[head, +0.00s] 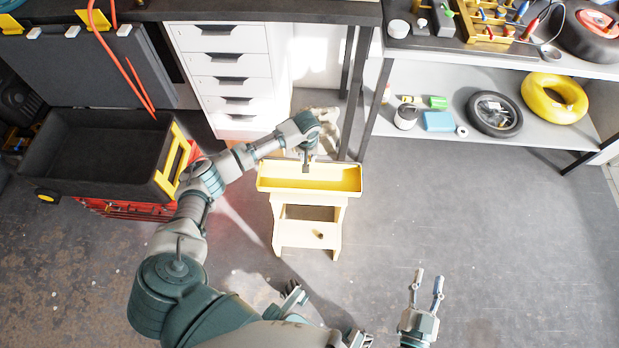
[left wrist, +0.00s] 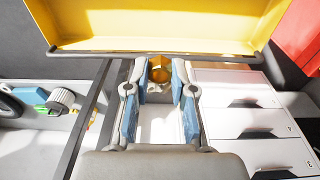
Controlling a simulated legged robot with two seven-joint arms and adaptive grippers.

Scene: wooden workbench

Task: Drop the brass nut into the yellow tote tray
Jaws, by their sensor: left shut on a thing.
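The brass nut (left wrist: 159,68) shows in the left wrist view between the fingertips of my left gripper (left wrist: 158,84), which is shut on it. In the head view the left gripper (head: 307,163) is at the far rim of the yellow tote tray (head: 330,184), pointing down; the nut cannot be made out there. The tray also fills the top of the left wrist view (left wrist: 160,30), its rim just beyond the nut. The tray looks empty where its inside shows. My right gripper (head: 430,276) is open and empty, low at the right over the floor.
The tray sits atop a small cream stand (head: 307,230), with a small dark thing on its lower board. A black and red tool cart (head: 105,155) stands left, white drawers (head: 228,75) behind. A shelf (head: 475,110) with wheels stands at the right. Open floor lies right of the stand.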

